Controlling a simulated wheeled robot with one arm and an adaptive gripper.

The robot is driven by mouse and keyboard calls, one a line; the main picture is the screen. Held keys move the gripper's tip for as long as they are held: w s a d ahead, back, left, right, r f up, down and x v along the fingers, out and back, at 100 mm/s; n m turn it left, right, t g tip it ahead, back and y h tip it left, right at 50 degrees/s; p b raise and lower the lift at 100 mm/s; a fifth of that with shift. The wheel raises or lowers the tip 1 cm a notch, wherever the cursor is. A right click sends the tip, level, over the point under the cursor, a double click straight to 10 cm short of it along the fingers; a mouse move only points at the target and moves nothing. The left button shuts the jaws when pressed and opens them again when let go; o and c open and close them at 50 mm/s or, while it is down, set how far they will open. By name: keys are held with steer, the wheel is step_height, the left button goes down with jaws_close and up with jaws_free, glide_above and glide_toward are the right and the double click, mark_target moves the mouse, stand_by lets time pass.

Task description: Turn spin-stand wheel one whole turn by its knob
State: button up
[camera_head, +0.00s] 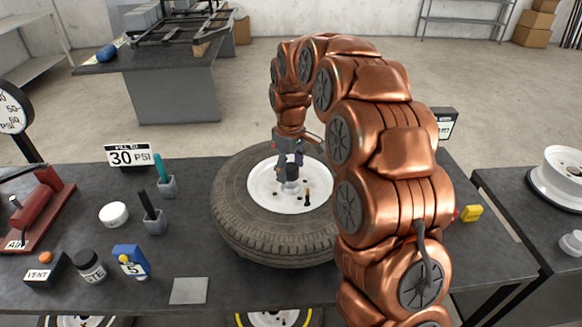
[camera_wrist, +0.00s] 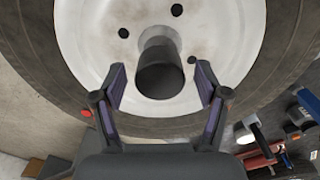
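The wheel lies flat on the dark bench, with a black tyre (camera_head: 285,242) and a white rim (camera_head: 262,192). A short post (camera_head: 290,188) rises near the rim's middle, right under my gripper (camera_head: 289,170). A small dark peg (camera_head: 306,196), possibly the knob, stands on the rim just right of it. In the wrist view, my gripper (camera_wrist: 160,88) is open, its two fingers apart on either side of a dark cylinder (camera_wrist: 160,75), with gaps on both sides. I cannot tell whether that cylinder is the knob or the centre post. My arm hides the tyre's right side.
A 30 PSI sign (camera_head: 129,156), cup holders (camera_head: 155,222), a white lid (camera_head: 113,214), a black jar (camera_head: 90,265) and a blue box (camera_head: 130,262) stand left of the wheel. A yellow block (camera_head: 471,213) lies right. A grey plate (camera_head: 189,290) lies in front.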

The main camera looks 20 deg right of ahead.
jaws_close()
stand_by(0.4)
